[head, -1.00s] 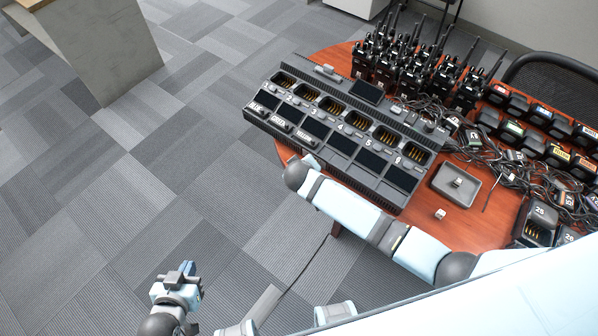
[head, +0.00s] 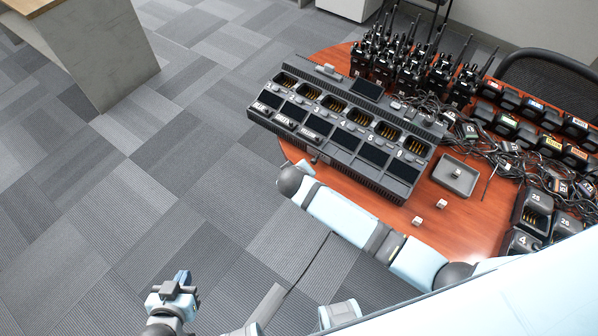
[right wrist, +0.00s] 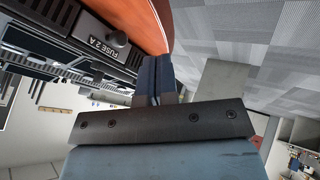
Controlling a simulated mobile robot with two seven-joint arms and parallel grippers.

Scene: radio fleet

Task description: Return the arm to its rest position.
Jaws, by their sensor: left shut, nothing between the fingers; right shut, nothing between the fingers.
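My left gripper (head: 182,280) is low at the left of the head view, over the carpet and well apart from the table. Its fingers are together and hold nothing. My right arm comes in from the right, along the near edge of the table, with its rounded grey joint at the table's left edge. The right gripper's fingers are hidden in the head view. In the right wrist view my right gripper (right wrist: 156,75) has its two dark blue fingers closed together and empty, close to the table edge in the picture.
The wooden table (head: 465,220) bears a long numbered charger (head: 375,190), several radios (head: 400,60), tangled cables, a small grey tray (head: 441,174) and small pale cubes (head: 416,221). A black chair (head: 550,75) stands behind. A concrete-sided counter (head: 95,50) is at upper left. Open carpet lies between.

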